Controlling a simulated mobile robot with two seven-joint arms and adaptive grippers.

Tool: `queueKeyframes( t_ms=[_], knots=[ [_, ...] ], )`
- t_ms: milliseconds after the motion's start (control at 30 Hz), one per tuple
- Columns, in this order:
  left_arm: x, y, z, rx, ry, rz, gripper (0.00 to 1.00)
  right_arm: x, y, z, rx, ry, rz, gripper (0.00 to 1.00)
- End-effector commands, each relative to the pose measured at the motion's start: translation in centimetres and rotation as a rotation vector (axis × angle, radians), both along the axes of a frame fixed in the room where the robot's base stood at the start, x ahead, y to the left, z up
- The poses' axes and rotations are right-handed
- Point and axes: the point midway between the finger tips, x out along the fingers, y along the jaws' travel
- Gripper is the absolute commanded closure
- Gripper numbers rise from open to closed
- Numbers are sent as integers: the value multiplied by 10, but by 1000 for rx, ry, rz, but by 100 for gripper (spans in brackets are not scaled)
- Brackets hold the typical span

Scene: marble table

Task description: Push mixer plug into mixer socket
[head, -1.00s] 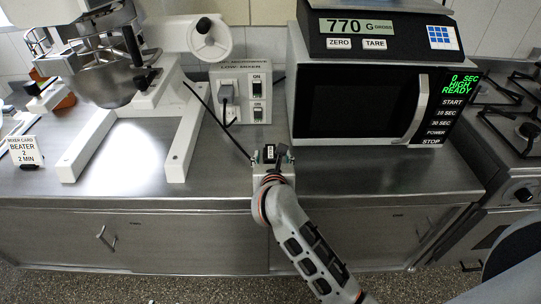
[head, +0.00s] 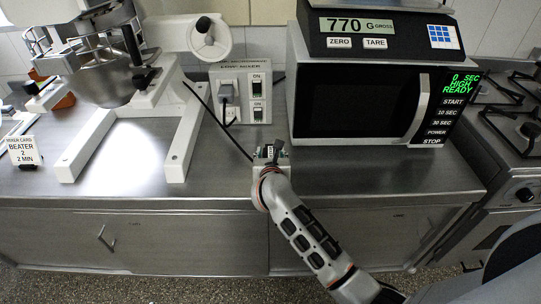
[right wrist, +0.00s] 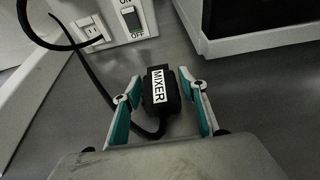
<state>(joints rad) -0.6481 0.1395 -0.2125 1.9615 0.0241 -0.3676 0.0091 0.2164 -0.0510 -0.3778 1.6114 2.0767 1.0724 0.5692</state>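In the head view the gripper (head: 270,154) is above the front part of the steel counter, below and right of the outlet panel. A black cable (right wrist: 96,82) runs from the plug toward the panel. My left gripper is not in view.
The white stand mixer (head: 150,95) is left of the panel, its base legs reaching forward. The microwave (head: 365,105) with a scale (head: 375,30) on top is close on the right. The counter (head: 225,165) between them is bare apart from the cable.

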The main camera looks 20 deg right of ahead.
Motion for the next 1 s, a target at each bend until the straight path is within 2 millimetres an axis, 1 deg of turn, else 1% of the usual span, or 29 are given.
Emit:
queueKeyframes(
  t_ms=[33,67,100,433,567,667,767,867,1000],
  knots=[
    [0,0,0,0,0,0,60,0,0,0,0,0,0,76],
    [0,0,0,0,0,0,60,0,0,0,0,0,0,84],
    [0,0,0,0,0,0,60,0,0,0,0,0,0,89],
    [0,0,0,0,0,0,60,0,0,1,0,-1,0,89],
    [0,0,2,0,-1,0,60,0,0,8,0,-2,0,89],
    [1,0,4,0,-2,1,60,0,0,18,0,-3,1,89],
    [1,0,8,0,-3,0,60,0,0,35,1,-6,1,89],
    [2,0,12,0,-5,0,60,1,0,59,2,-7,-1,89],
    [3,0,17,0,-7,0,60,1,1,99,4,-8,0,89]
  ],
)
